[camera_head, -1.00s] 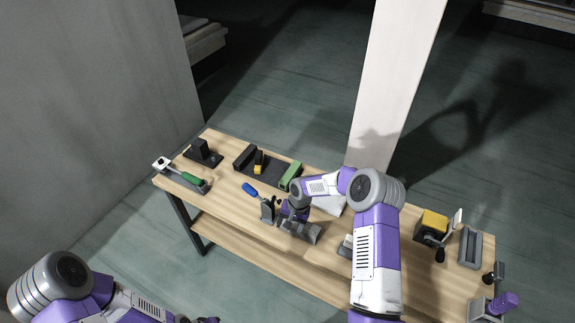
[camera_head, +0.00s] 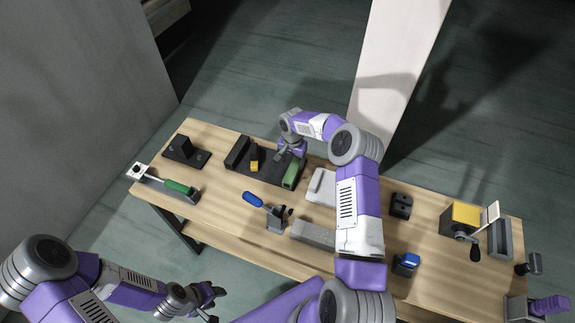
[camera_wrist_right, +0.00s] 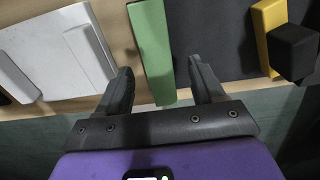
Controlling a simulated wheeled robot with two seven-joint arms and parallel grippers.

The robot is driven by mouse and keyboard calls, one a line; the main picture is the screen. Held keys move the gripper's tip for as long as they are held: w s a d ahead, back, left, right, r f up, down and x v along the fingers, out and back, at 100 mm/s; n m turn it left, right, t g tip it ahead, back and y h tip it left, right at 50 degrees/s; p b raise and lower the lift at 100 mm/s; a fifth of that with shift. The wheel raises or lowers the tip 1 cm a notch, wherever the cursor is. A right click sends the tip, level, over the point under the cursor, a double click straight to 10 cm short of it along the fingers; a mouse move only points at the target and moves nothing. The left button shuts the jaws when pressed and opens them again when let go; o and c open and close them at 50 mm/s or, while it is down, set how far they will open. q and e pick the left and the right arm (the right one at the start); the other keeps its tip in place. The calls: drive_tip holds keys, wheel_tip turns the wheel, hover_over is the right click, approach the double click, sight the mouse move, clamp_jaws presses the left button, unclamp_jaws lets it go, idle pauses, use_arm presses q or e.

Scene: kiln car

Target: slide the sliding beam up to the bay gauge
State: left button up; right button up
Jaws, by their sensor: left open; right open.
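The sliding beam appears to be the green bar (camera_head: 292,174) at the right end of a dark kiln car base (camera_head: 270,171). The yellow piece (camera_head: 254,159), seemingly the bay gauge, stands left of it near a black block (camera_head: 237,152), with bare dark base between yellow and green. My right gripper (camera_head: 287,152) is over the base's far edge. In the right wrist view it (camera_wrist_right: 160,66) is open, its fingers on either side of the green bar (camera_wrist_right: 151,45), with visible gaps. My left gripper (camera_head: 207,300) is open and empty, off the table's near side.
A blue-handled tool (camera_head: 252,199), a grey block (camera_head: 313,234) and a pale plate (camera_head: 321,187) lie near the base. A green-handled tool (camera_head: 179,187) and black stand (camera_head: 186,151) are at left. A yellow-topped device (camera_head: 460,218) stands at right.

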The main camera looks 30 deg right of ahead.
sight(292, 170)
drive_tip(key=f, duration=0.5)
drive_tip(key=shift+s+f, duration=0.3)
drive_tip(key=shift+s, duration=0.05)
drive_tip(key=c, duration=1.3)
drive_tip(key=shift+w, duration=0.1)
clamp_jaws()
